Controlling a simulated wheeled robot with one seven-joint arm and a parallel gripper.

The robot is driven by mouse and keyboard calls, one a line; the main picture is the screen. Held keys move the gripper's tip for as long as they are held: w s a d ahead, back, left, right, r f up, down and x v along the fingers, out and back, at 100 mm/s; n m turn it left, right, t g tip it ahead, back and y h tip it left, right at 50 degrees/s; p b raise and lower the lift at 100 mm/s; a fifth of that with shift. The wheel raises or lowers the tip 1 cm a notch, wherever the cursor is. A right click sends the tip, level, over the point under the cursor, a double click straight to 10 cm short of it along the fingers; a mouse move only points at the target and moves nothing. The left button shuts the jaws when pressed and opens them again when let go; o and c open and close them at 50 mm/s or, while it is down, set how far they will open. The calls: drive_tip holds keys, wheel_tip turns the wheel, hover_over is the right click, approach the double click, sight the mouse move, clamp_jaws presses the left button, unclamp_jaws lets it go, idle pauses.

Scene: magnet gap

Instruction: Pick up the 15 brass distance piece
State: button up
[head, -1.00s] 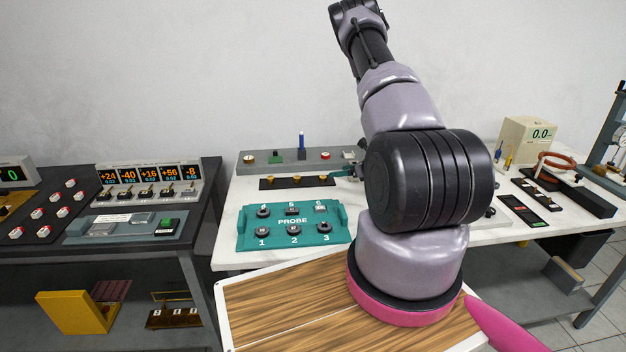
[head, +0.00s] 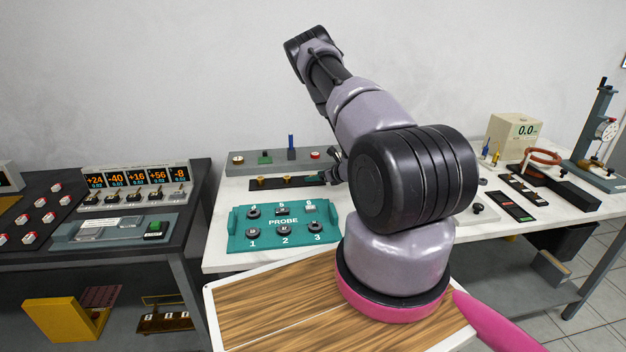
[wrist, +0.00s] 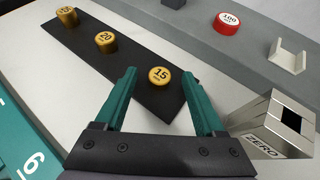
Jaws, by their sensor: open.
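The 15 brass distance piece (wrist: 159,76) stands upright on a dark strip (wrist: 127,62) in the wrist view, its top marked 15. My gripper (wrist: 162,84) is open, with one teal finger to the left of the piece and one to the right; neither visibly touches it. A brass piece marked 20 (wrist: 106,41) and another brass piece (wrist: 67,17), its mark hard to read, stand farther left on the same strip. In the head view my gripper (head: 336,179) is at the strip's right end, and the 15 piece cannot be made out there.
A metal block marked ZERO (wrist: 268,130) stands close to the right finger. A red-ringed 100 piece (wrist: 227,22) and a pale channel-shaped holder (wrist: 288,56) sit on the grey rail behind. The teal PROBE tray (head: 283,227) lies in front of the strip.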

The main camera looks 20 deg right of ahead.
drive_tip(key=shift+w, duration=0.1)
clamp_jaws()
drive_tip(key=shift+r, duration=0.1)
